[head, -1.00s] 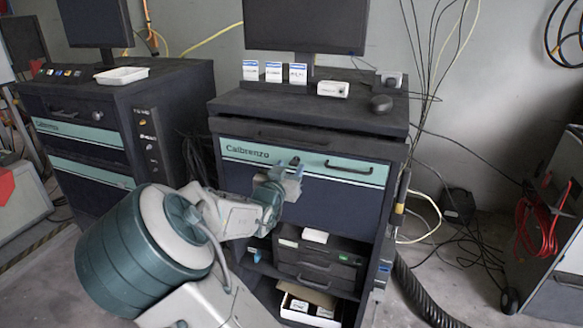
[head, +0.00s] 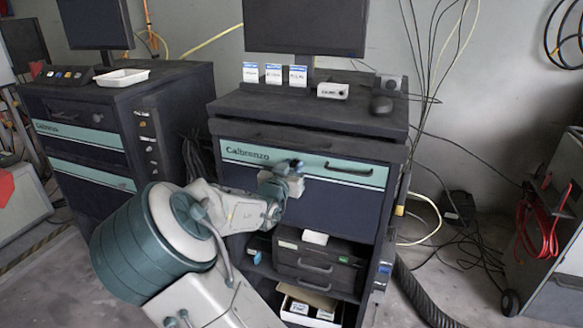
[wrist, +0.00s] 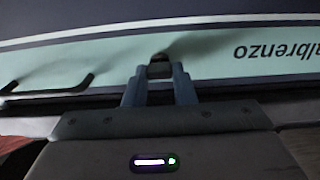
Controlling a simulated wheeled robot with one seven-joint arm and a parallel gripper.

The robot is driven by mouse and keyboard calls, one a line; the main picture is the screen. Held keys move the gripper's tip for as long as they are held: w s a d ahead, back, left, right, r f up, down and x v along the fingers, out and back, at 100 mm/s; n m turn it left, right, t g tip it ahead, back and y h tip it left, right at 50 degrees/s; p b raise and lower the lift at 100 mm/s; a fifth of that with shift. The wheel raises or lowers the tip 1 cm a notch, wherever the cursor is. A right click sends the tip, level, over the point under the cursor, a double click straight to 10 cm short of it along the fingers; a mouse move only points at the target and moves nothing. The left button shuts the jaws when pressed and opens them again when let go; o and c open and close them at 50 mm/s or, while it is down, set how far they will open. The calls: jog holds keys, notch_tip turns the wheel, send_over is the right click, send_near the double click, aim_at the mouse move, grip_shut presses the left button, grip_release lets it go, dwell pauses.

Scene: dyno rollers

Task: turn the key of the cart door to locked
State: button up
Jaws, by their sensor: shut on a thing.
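The cart door (head: 330,205) is the dark panel with a light green strip marked Calbrenzo, on the front of the right cart. My gripper (head: 296,164) is at the green strip, between the lettering and the door handle (head: 349,168). In the wrist view my gripper (wrist: 160,72) has its two fingers close together around a small dark piece, the key (wrist: 160,66), at the strip. The key's turn angle cannot be made out. In the head view the key is mostly hidden by my gripper.
The cart top (head: 250,108) holds small boxes, a white device (head: 332,90) and a dark mouse (head: 381,104). Below the door are a black drawer unit (head: 320,263) and an open carton (head: 310,306). A second cart (head: 90,130) stands left. Floor to the right has cables and a hose.

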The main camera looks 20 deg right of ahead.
jog(key=shift+r+p, duration=0.15)
jog(key=shift+p, duration=0.2)
jog(key=n+p, duration=0.3)
jog(key=shift+r, duration=0.1)
jog(key=n+p, duration=0.4)
jog(key=n, duration=0.1)
jog(key=shift+w+a+n, duration=0.1)
jog(key=shift+a+n, duration=0.05)
jog(key=shift+n, duration=0.25)
jog(key=n+p, duration=0.1)
jog(key=n, duration=0.3)
jog(key=shift+f+p, duration=0.35)
jog(key=shift+p, duration=0.05)
jog(key=n, duration=0.4)
jog(key=shift+f+n, duration=0.1)
jog(key=shift+n, duration=0.3)
jog(key=o, duration=1)
jog(key=shift+a, duration=0.1)
